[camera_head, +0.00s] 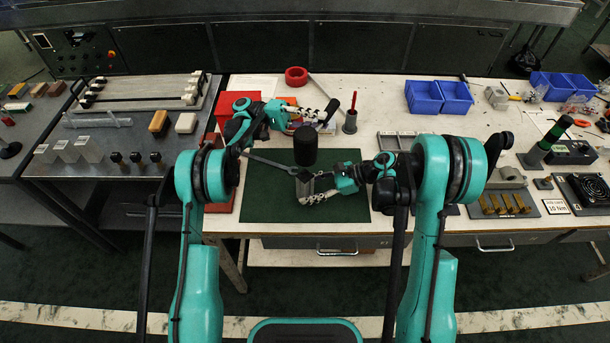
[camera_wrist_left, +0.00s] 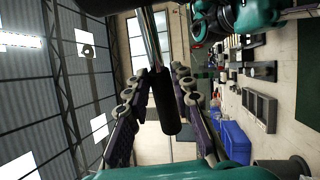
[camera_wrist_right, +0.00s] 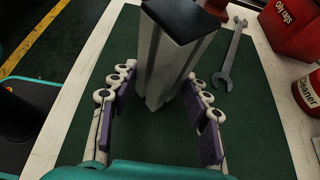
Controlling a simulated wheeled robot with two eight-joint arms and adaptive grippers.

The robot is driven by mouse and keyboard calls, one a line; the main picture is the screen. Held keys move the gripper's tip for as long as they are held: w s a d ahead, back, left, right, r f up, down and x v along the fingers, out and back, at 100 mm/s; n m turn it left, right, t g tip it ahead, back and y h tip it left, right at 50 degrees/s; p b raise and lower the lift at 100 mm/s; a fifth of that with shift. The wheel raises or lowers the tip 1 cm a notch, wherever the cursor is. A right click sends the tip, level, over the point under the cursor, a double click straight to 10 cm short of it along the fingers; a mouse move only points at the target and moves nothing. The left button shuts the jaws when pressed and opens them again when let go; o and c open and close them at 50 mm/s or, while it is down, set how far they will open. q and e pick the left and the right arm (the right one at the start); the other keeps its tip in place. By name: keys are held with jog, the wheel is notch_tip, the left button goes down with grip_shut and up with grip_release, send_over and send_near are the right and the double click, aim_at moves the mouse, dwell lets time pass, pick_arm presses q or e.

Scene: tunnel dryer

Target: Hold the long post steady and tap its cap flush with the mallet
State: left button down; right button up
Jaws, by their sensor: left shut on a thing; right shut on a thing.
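The long grey post (camera_wrist_right: 165,70) stands on the green mat (camera_wrist_right: 240,120) in the right wrist view, its dark cap (camera_wrist_right: 180,18) on top. Any gap under the cap cannot be made out. My right gripper (camera_wrist_right: 155,85) is shut on the post, fingers on either side; the head view shows this gripper (camera_head: 318,192) low over the mat. My left gripper (camera_head: 312,113) is higher and farther back, shut on the mallet's black grip (camera_wrist_left: 165,105). The metal shaft (camera_wrist_left: 149,40) extends past the fingers. The black mallet head (camera_head: 305,145) hangs behind the post, apart from it.
A wrench (camera_wrist_right: 232,55) lies on the mat beside the post. A red oily rags box (camera_wrist_right: 292,25) and a cleaner container (camera_wrist_right: 307,90) stand nearby. A cup with a red-handled tool (camera_head: 350,121) is right of my left gripper. Blue bins (camera_head: 440,96) stand farther right.

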jog(key=o, duration=1.1)
jog(key=v, duration=1.2)
